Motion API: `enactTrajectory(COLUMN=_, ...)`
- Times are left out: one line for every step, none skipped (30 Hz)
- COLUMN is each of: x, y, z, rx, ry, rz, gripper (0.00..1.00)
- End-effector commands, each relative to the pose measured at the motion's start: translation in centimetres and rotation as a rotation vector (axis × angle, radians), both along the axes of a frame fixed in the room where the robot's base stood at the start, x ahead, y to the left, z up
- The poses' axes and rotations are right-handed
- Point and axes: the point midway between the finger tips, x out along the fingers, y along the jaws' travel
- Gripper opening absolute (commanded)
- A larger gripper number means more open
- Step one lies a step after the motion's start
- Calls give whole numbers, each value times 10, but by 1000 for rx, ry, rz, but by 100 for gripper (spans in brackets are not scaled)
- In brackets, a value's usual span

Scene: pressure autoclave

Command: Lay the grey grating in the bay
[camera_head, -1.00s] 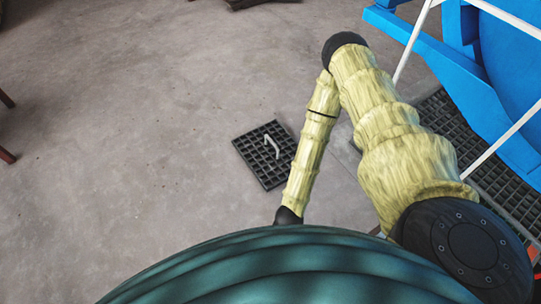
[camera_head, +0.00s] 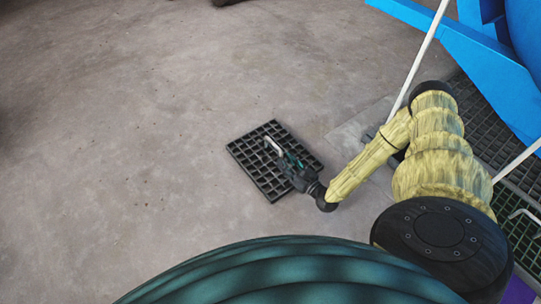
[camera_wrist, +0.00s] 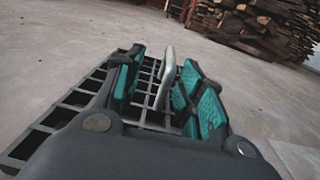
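The grey grating (camera_head: 250,152) is a dark square grid with a pale raised handle (camera_head: 273,145); it lies on the concrete floor. My gripper (camera_head: 287,160) is low over the grating, near the handle. In the wrist view my gripper (camera_wrist: 160,88) is open, its teal-padded fingers on either side of the handle (camera_wrist: 166,75), with gaps visible. The grating (camera_wrist: 75,98) shows below and left of the fingers. The bay cannot be made out for certain; dark grating panels (camera_head: 481,130) lie at the right beside the blue machine.
A blue machine (camera_head: 430,22) with white rails (camera_head: 424,58) stands at the upper right. A paler floor slab (camera_head: 352,133) lies between the grating and the panels. Stacked wood (camera_wrist: 255,22) is far back. The floor at left is clear.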

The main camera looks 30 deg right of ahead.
Motion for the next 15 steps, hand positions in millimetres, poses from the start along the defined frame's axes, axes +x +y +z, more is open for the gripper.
enactTrajectory(x=0, y=-8, z=-5, rx=-4, ry=-7, rz=-22, gripper=39)
enactTrajectory(x=1, y=-11, z=-5, rx=-6, ry=-10, rz=-31, gripper=39)
enactTrajectory(x=2, y=-15, z=-5, rx=-8, ry=-14, rz=-40, gripper=39)
enactTrajectory(x=3, y=-16, z=-5, rx=-9, ry=-15, rz=-44, gripper=39)
enactTrajectory(x=5, y=-17, z=-5, rx=-10, ry=-16, rz=-46, gripper=39)
enactTrajectory(x=8, y=-17, z=-5, rx=-11, ry=-17, rz=-47, gripper=39)
enactTrajectory(x=11, y=-16, z=-5, rx=-11, ry=-17, rz=-47, gripper=39)
enactTrajectory(x=14, y=-16, z=-5, rx=-11, ry=-18, rz=-46, gripper=39)
enactTrajectory(x=19, y=-15, z=-5, rx=-11, ry=-17, rz=-45, gripper=39)
enactTrajectory(x=23, y=-14, z=-5, rx=-11, ry=-17, rz=-44, gripper=39)
enactTrajectory(x=27, y=-14, z=-5, rx=-11, ry=-18, rz=-44, gripper=39)
enactTrajectory(x=32, y=-13, z=-6, rx=-11, ry=-18, rz=-44, gripper=39)
enactTrajectory(x=37, y=-13, z=-6, rx=-11, ry=-18, rz=-44, gripper=39)
enactTrajectory(x=41, y=-13, z=-6, rx=-11, ry=-17, rz=-44, gripper=39)
enactTrajectory(x=47, y=-12, z=-6, rx=-11, ry=-18, rz=-44, gripper=39)
